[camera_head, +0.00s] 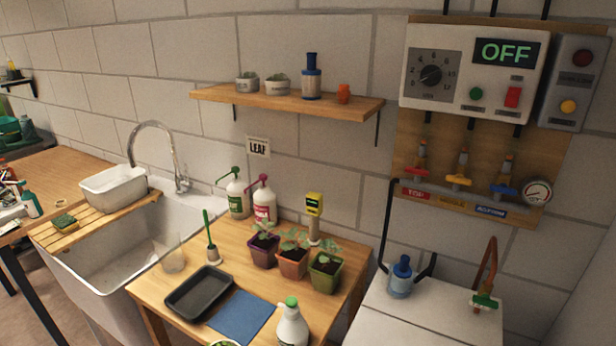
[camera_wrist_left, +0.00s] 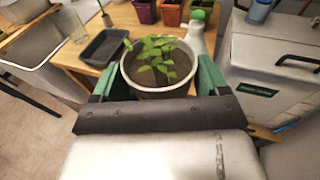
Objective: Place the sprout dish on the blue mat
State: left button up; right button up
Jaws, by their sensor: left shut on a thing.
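The sprout dish (camera_wrist_left: 160,91) is a round pale-rimmed pot with dark soil and green sprouts. In the left wrist view my left gripper (camera_wrist_left: 155,88) is shut on it, with a green finger on each side. In the head view only a sliver of the dish (camera_head: 226,343) shows at the bottom edge, in front of the blue mat. The blue mat (camera_head: 242,317) lies flat and bare on the wooden table, between the black tray and the white spray bottle. In the left wrist view the mat seems hidden behind the dish. My right gripper is in neither view.
A black tray (camera_head: 199,293) lies left of the mat, and a white bottle with a green cap (camera_head: 292,325) stands close on its right. Purple, orange and green seedling pots (camera_head: 325,272) stand behind. A clear glass (camera_head: 173,255) is near the sink (camera_head: 118,258).

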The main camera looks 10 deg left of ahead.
pick_arm(q)
jog(key=w+a+f+n+g+y+p, duration=0.1)
jog(key=w+a+n+y+p, duration=0.1)
jog(key=w+p, duration=0.3)
jog(key=w+a+f+n+y+p, duration=0.1)
jog(key=w+p, duration=0.5)
jog(key=w, duration=0.7)
jog(key=a+n+y, duration=0.1)
jog(key=n+y, duration=0.1)
jog(key=y, duration=0.1)
jog(key=shift+a+g+y, duration=0.15)
jog(key=shift+g+y, duration=0.25)
